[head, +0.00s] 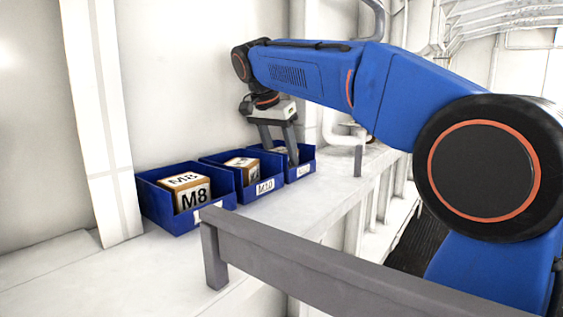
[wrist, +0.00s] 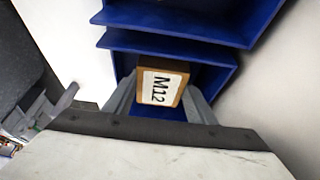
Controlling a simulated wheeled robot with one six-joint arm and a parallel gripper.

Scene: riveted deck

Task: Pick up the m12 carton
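The M12 carton (wrist: 161,86) is a small brown box with a white label. In the wrist view it sits in a blue bin, with one finger of my gripper (wrist: 160,103) on each side of it. The fingers are apart; I cannot tell whether they touch the carton. In the head view my gripper (head: 279,153) points down into the rightmost blue bin (head: 305,170). The carton is mostly hidden there behind the fingers and bin wall.
The M8 carton (head: 187,190) sits in the left blue bin (head: 160,211). Another carton (head: 243,165) sits in the middle bin (head: 246,190), labelled M10. The bins stand side by side on a white ledge against the wall. A grey rail (head: 300,262) runs in front.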

